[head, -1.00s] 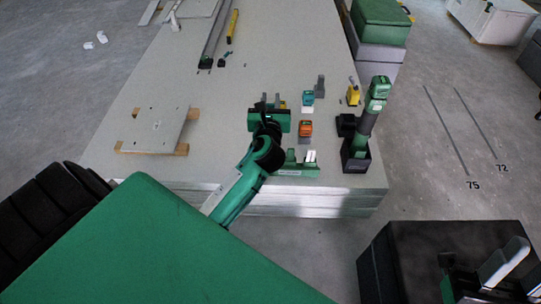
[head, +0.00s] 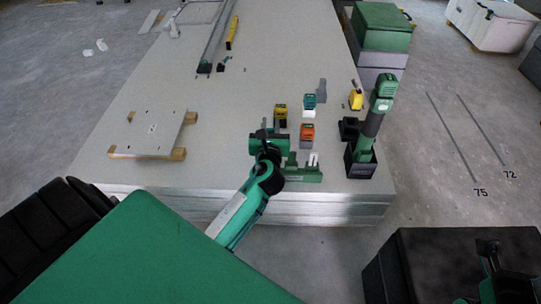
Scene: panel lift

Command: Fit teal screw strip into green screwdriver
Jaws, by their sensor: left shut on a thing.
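The green screwdriver (head: 373,118) stands tilted in a black holder (head: 361,170) at the table's right front. A teal block (head: 309,102) sits on a white base behind an orange block (head: 307,132); I cannot make out a separate teal strip. My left gripper (head: 270,127) is just in front of a yellow block (head: 280,112), left of the orange block. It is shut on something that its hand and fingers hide. My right gripper (head: 488,250) is low at the right, over a black surface and far from the screwdriver. Its jaw gap does not show clearly.
A green stand (head: 303,173) with upright white pieces is near the front edge. A pale panel (head: 152,131) lies on wood strips at the left. A yellow tool (head: 355,100) and a grey block (head: 321,88) stand farther back.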

